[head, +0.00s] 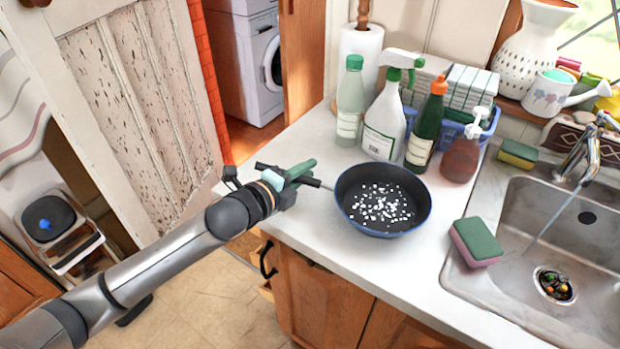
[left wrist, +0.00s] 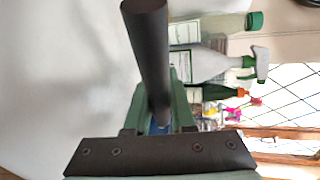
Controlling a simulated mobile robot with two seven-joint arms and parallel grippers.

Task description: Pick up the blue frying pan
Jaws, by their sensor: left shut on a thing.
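The blue frying pan (head: 372,224) is at the counter's left part in the head view, with a dark inside and white bits scattered in it. I cannot tell whether its base touches the counter. Its black handle points left toward the counter's edge. My left gripper (head: 293,175), with green fingers, is shut on this handle. In the left wrist view the dark handle (left wrist: 148,50) runs between the green fingers (left wrist: 160,104). The pan's bowl is hardly visible there. My right gripper is not in view.
Several bottles (head: 384,125) stand on the counter behind the pan, close to its rim. A pink and green sponge (head: 477,242) lies to its right, by the sink (head: 545,240) with running water. Bare counter (head: 400,268) lies in front of the pan.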

